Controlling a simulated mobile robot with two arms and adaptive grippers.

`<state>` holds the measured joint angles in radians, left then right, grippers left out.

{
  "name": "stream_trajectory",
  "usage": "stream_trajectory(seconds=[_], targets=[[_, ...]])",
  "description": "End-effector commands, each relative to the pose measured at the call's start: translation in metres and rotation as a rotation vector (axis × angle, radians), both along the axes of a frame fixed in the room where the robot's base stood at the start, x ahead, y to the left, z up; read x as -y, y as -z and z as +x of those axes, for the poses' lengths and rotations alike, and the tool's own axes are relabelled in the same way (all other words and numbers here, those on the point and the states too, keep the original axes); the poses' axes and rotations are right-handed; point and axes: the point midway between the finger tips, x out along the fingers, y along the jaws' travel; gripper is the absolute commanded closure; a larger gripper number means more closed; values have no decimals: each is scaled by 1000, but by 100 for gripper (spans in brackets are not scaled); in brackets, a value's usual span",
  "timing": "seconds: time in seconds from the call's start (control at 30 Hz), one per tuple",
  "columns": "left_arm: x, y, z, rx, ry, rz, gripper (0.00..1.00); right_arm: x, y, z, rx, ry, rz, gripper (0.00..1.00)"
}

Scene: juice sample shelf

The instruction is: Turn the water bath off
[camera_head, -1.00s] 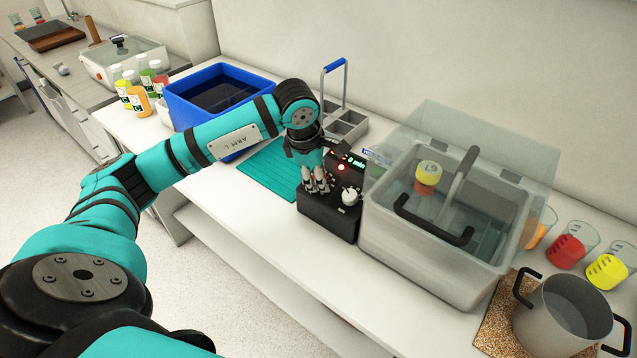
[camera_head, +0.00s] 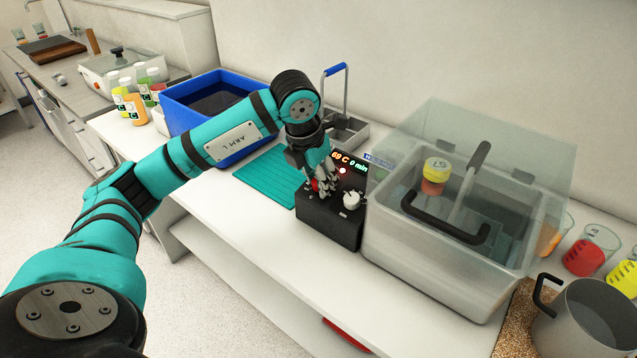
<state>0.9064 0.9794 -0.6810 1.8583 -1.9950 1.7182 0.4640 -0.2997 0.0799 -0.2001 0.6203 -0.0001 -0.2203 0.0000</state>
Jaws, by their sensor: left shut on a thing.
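The water bath (camera_head: 395,245) is a grey metal tank with a clear lid, standing on the white bench. A bottle with a yellow cap (camera_head: 436,170) shows inside it. Its black control box (camera_head: 330,222) is at its left side, with a lit display (camera_head: 350,160) reading about 69 C and 0 min, a lit red light (camera_head: 342,171) and a white knob (camera_head: 351,200). My left gripper (camera_head: 322,190) points down at the box's left part, left of the white knob. It is shut on a red knob (camera_head: 315,185), mostly hidden by the fingers. My right gripper is out of view.
A teal mat (camera_head: 265,178) lies left of the control box. A blue tub (camera_head: 180,110) and a grey rack (camera_head: 345,130) with a blue handle stand behind. A steel pot (camera_head: 580,320) and beakers (camera_head: 583,258) are at the right.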

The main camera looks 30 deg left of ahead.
Motion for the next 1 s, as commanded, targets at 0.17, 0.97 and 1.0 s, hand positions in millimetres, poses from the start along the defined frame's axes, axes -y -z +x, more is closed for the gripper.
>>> stream_trajectory(seconds=[0.17, 0.97, 1.0], targets=[[0, 2, 0, -4, -161, -44, 100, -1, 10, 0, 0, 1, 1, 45], [0, 1, 0, -19, -853, -227, 100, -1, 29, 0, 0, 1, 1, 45], [0, 1, 0, -20, -879, -235, 100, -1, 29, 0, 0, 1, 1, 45]])
